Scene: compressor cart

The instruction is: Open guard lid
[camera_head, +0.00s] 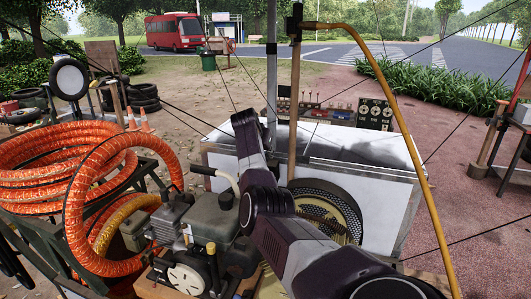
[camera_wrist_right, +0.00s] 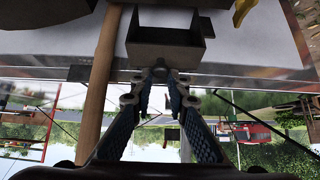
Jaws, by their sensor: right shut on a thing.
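The guard lid appears to be the pale top panel (camera_head: 365,147) of the white box on the cart; it looks down, though its edges are partly hidden by my arm. In the wrist view, a pale surface (camera_wrist_right: 230,42) carries a dark U-shaped bracket (camera_wrist_right: 165,52), which looks like the lid's handle. My right gripper (camera_wrist_right: 165,76) has its fingertips close together at the bracket's edge, shut on it. In the head view my right gripper (camera_head: 270,140) is at the box's far left part, largely hidden by my wrist. My left gripper is not in view.
A wooden post (camera_head: 295,95) stands close beside my right gripper. A yellow hose (camera_head: 398,120) arches over the box's right side. An engine (camera_head: 205,235) and orange hose coils (camera_head: 60,165) fill the left. Thin dark cables cross above. Gauges (camera_head: 375,112) stand behind the box.

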